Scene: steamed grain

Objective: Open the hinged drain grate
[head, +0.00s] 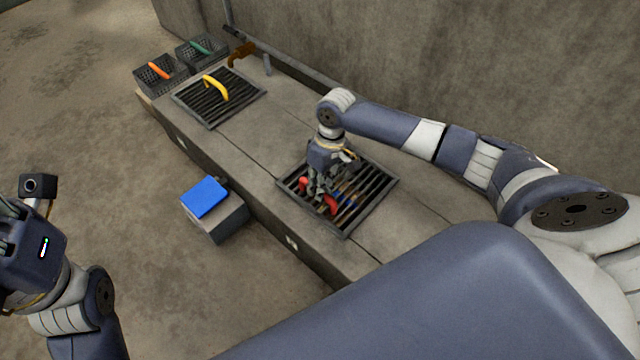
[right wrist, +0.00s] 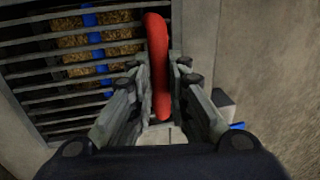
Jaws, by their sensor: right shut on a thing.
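The near drain grate (head: 382,181) is a dark barred panel that appears to lie flat in the concrete ledge. Its red handle (head: 331,207) stands on it, and my right gripper (head: 319,190) is shut on this handle from above. In the right wrist view the red handle (right wrist: 160,65) runs between the two fingers, and the grate's bars (right wrist: 40,45) are to its left. Brown grain-like stuff and blue strips show beneath the bars. My left gripper (head: 8,228) is at the left edge of the head view, with its fingers mostly cut off.
A second grate (head: 243,97) with a yellow handle (head: 216,88) lies farther along the ledge (head: 265,140). Two dark baskets hold an orange item (head: 159,70) and a green item (head: 202,47). A grey box with a blue top (head: 204,197) stands beside the ledge. A wall rises behind.

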